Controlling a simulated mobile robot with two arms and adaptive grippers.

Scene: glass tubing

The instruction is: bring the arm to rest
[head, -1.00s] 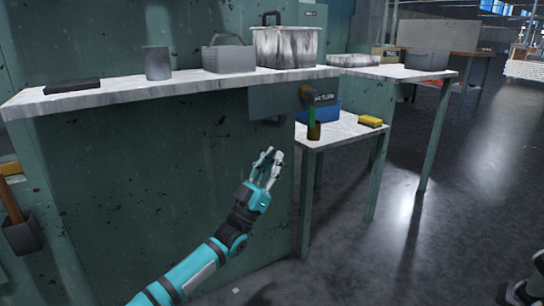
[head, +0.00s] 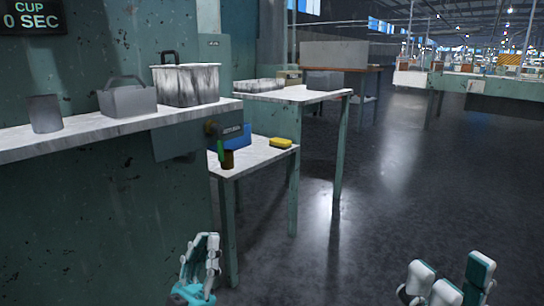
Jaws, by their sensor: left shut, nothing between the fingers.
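My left gripper (head: 208,240) is at the bottom left of centre in the head view, teal and white, pointing up. Its fingers are close together with nothing between them. It hangs in front of the green bench side, below the lower marble shelf. My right gripper (head: 452,262) is at the bottom right, over the dark floor. Its fingers stand apart and I see nothing between them. Both arms behind the grippers are mostly out of the frame.
A marble counter (head: 100,132) holds a grey cup (head: 44,114), a grey handled box (head: 127,98) and a streaked pot (head: 186,84). A lower marble shelf (head: 262,156) carries a yellow sponge (head: 281,143) and a brown cup (head: 227,159). The floor (head: 390,200) to the right is open.

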